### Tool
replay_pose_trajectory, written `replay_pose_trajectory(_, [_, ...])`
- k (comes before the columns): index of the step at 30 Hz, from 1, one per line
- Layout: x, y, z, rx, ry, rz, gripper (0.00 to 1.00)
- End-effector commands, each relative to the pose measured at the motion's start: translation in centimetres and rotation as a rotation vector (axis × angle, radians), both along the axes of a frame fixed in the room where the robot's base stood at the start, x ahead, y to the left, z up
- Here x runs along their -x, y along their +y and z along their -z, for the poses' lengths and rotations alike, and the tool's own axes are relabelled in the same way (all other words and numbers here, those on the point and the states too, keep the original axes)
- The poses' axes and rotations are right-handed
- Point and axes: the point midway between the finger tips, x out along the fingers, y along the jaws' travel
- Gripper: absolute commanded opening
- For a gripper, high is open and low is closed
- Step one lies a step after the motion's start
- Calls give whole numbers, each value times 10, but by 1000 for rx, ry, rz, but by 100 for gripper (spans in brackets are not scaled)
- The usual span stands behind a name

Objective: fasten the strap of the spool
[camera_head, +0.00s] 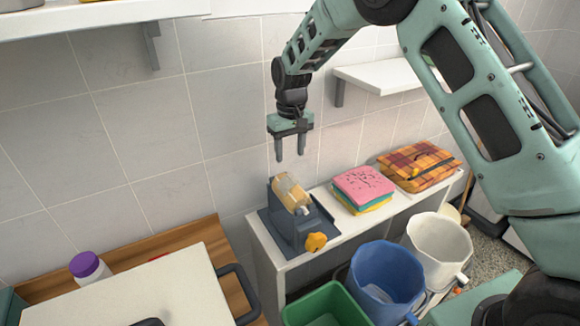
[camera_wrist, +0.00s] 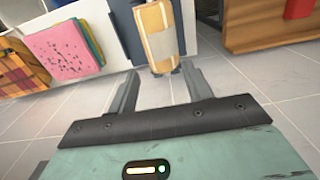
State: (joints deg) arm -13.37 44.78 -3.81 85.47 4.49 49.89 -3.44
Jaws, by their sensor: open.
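The spool (camera_head: 291,192) is a cream and tan roll seated in a dark grey-blue holder (camera_head: 289,231) with a yellow knob (camera_head: 316,242) at its front. The holder stands on the left end of a white shelf unit. In the wrist view the spool (camera_wrist: 159,38) shows yellow and pale bands just beyond the fingertips. I cannot make out a separate strap or whether it is fastened. My gripper (camera_head: 290,158) points down above the spool, apart from it. Its two fingers are spread and empty, and they also show in the wrist view (camera_wrist: 160,84).
Folded pink, teal and yellow cloths (camera_head: 364,188) and an orange plaid bundle (camera_head: 418,165) lie right of the holder. Blue (camera_head: 386,277), white (camera_head: 438,243) and green (camera_head: 327,306) bins stand in front. A small white wall shelf (camera_head: 385,76) is behind my arm.

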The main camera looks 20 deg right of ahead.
Motion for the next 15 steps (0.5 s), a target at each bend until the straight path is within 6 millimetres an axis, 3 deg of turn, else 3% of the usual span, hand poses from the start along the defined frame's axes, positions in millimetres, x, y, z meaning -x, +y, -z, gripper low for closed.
replay_pose_trajectory(9, [1,0,56,2,4,-2,50])
replay_pose_trajectory(15, [0,1,73,1,1,-1,50])
